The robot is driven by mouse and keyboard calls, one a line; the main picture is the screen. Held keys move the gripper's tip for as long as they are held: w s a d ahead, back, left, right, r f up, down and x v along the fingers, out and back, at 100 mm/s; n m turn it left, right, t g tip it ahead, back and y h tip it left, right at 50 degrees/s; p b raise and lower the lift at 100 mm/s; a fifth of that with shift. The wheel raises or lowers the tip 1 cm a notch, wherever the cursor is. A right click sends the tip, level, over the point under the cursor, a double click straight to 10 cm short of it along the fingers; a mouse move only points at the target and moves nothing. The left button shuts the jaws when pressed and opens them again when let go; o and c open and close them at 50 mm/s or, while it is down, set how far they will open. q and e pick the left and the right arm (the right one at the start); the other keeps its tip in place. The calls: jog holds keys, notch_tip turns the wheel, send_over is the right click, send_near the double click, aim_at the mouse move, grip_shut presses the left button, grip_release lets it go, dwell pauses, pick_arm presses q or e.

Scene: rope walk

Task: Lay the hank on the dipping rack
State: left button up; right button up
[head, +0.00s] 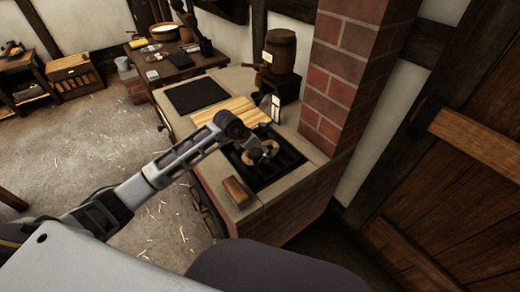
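My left arm reaches in from the left over the brick-sided counter, and its gripper (263,152) is over the dark recessed rack (287,164). A small tan curved piece, which looks like the hank (273,146), shows right at the gripper's fingers above the rack. The fingers and the hank overlap, so I cannot tell whether the fingers are closed on it or whether it touches the bars. The gripper and arm hide part of the rack's left side. My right gripper is not in view.
A brown block (238,191) lies on the counter's front ledge. A pale striped board (225,111) and a dark panel (196,94) lie beyond the rack. A barrel (281,49) stands behind. A brick pillar (345,70) rises close on the right.

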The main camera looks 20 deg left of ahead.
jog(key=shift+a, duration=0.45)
pick_arm(q)
jog(key=shift+r, duration=0.2)
jog(key=v, duration=1.1)
jog(key=shift+s+a+r, duration=0.2)
jog(key=shift+r, duration=0.15)
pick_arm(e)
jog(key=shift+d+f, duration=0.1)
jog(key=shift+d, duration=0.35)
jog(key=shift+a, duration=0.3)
